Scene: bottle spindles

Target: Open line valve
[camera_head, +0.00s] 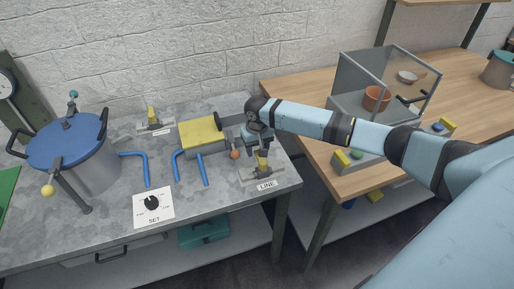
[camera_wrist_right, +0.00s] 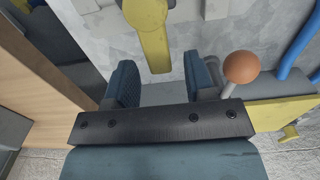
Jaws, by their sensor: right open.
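A valve with a yellow lever (camera_head: 263,161) stands on a plate at the right end of the grey metal bench, behind a small white label (camera_head: 266,185) that seems to read LINE. The lever also shows in the right wrist view (camera_wrist_right: 150,35), at the top, beyond my fingers. My right gripper (camera_head: 259,142) is over the valve. In the right wrist view my right gripper (camera_wrist_right: 160,78) has its two blue pads apart with nothing between them, and the lever's end lies just past the gap. I cannot tell whether it touches. My left gripper is out of view.
An orange ball knob (camera_wrist_right: 242,67) on a rod is close beside one finger. A yellow-topped block (camera_head: 202,131), blue pipes (camera_head: 205,171), another yellow-handled valve (camera_head: 153,115) and a blue-lidded pot (camera_head: 68,142) are further left. A glass case (camera_head: 362,75) stands on the wooden table at right.

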